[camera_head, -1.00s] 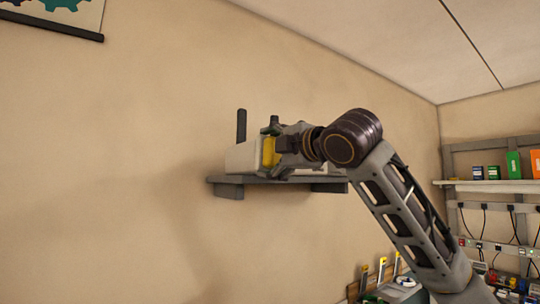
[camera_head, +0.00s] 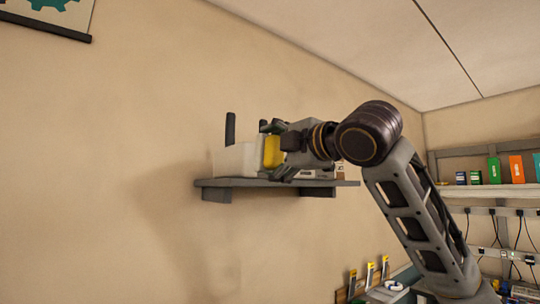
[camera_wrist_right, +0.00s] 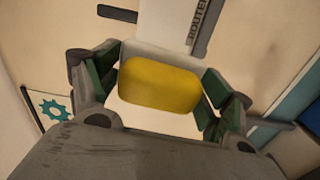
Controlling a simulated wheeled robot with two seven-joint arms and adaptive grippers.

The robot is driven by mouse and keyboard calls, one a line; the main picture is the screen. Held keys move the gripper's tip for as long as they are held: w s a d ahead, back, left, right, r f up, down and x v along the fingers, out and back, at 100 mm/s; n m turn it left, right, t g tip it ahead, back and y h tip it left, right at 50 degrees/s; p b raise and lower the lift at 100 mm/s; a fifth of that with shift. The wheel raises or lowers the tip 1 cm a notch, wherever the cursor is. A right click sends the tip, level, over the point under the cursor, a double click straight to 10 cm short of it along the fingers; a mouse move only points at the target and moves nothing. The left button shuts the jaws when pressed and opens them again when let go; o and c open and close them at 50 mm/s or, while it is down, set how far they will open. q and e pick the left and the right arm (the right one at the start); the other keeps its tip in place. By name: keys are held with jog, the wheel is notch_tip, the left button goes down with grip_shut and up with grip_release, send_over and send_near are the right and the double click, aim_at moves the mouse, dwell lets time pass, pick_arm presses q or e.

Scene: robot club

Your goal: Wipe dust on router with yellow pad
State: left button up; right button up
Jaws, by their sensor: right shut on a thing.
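The white router (camera_head: 232,160) stands on a wall shelf, with a dark upright antenna (camera_head: 230,128) at its left end. My right gripper (camera_head: 275,151) is shut on the yellow pad (camera_head: 273,152), in front of the router's right part. In the right wrist view the pad (camera_wrist_right: 158,84) sits between the green-lined fingers, with a white surface behind it. The word ROUTER shows on a grey strip (camera_wrist_right: 196,24) above the pad. I cannot tell whether the pad touches the router, and I cannot make out the dust. My left gripper is not in view.
The grey shelf (camera_head: 270,184) has brackets below and a bare wall around it. A pale object (camera_head: 322,173) is on its right part, partly behind my arm. A second shelf (camera_head: 485,192) with coloured boxes and a cluttered bench lie at the right.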

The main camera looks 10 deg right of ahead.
dwell(0.3)
jog(key=shift+v, duration=1.5)
